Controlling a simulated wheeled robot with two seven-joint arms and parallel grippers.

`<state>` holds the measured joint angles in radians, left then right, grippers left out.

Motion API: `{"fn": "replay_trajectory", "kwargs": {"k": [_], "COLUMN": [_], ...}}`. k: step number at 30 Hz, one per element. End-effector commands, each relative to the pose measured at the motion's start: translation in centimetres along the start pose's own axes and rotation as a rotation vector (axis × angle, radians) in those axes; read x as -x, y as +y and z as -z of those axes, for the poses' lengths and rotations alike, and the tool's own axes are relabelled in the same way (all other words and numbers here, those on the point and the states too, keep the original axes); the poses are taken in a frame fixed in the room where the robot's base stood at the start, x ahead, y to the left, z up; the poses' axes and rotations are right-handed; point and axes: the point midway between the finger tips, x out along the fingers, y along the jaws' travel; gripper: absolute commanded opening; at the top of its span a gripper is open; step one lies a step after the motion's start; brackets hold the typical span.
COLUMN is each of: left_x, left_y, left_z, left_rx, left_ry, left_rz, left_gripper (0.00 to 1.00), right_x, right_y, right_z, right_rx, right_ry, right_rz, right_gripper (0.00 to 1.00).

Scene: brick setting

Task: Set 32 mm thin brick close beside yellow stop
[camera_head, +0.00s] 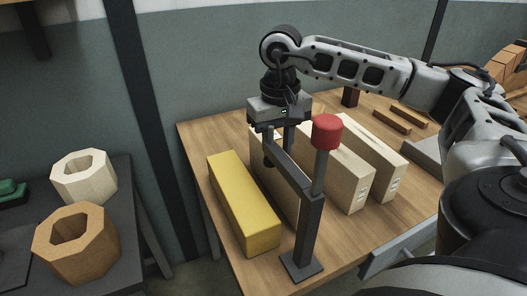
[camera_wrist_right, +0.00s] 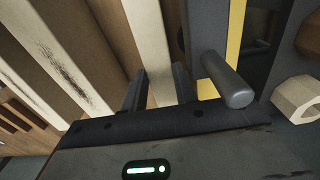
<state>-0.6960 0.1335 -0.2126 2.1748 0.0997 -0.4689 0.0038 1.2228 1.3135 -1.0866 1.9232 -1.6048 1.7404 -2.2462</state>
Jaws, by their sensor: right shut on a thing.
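The yellow stop (camera_head: 243,205) is a long yellow block lying near the table's left edge. It also shows as a yellow strip in the right wrist view (camera_wrist_right: 236,40). The thin brick (camera_head: 287,190) is a pale, narrow block just right of the stop, roughly parallel to it. My right gripper (camera_head: 279,145) points down and is shut on this brick near its far end. In the right wrist view the brick (camera_wrist_right: 151,45) runs between the two fingers (camera_wrist_right: 157,90). A dark post and bar hide part of the brick, so I cannot tell whether it touches the stop.
The dark stand (camera_head: 309,225) with a red knob (camera_head: 327,131) stands in front of the brick. Two thicker pale bricks (camera_head: 343,178) (camera_head: 376,160) lie to the right. Small brown strips (camera_head: 387,122) lie farther back. A side table at left holds two octagonal rings (camera_head: 77,250) (camera_head: 84,165).

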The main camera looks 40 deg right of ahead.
Motion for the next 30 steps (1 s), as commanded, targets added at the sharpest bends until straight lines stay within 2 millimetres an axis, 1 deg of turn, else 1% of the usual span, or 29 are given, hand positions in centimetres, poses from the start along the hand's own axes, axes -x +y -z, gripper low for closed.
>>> {"fn": "replay_trajectory", "kwargs": {"k": [1, 3, 6, 9, 16, 21, 22, 24, 30], "left_x": [0.1, 0.2, 0.3, 0.2, 0.0, -0.2, -0.2, -0.1, 0.0], "left_y": [0.0, 0.0, 0.0, -0.1, -0.1, -0.2, -0.1, -0.1, -0.1], "left_z": [0.2, 0.3, 0.5, 0.7, 0.8, 0.3, 0.4, 0.4, 0.3], "left_rx": [-0.002, -0.004, -0.008, -0.013, -0.015, -0.013, -0.012, -0.012, -0.011], "left_ry": [-0.001, -0.002, -0.002, 0.002, 0.005, 0.004, 0.003, 0.001, -0.002], "left_rz": [0.001, 0.002, 0.004, 0.005, 0.005, 0.004, 0.003, 0.003, 0.003], "left_gripper": [1.0, 1.0, 1.0, 1.0, 1.0, 1.0, 1.0, 1.0, 1.0], "right_x": [0.3, 0.4, 0.3, -0.8, -1.0, -1.5, -1.5, -1.4, -1.4], "right_y": [-1.0, -2.3, -3.6, -3.2, -3.2, -3.2, -3.2, -3.2, -3.2], "right_z": [0.0, 0.0, 0.0, 0.0, 0.0, 0.0, -0.1, 0.0, 0.0], "right_rx": [0.009, 0.01, 0.007, 0.001, 0.002, 0.002, 0.002, 0.002, 0.002], "right_ry": [0.004, 0.003, 0.003, 0.002, 0.004, 0.003, 0.0, 0.0, 0.0], "right_rz": [0.004, 0.005, 0.003, 0.001, 0.003, 0.003, 0.001, 0.001, 0.001], "right_gripper": [0.0, 0.0, 0.0, 0.0, 0.0, 0.0, 0.34, 0.5, 0.5]}}
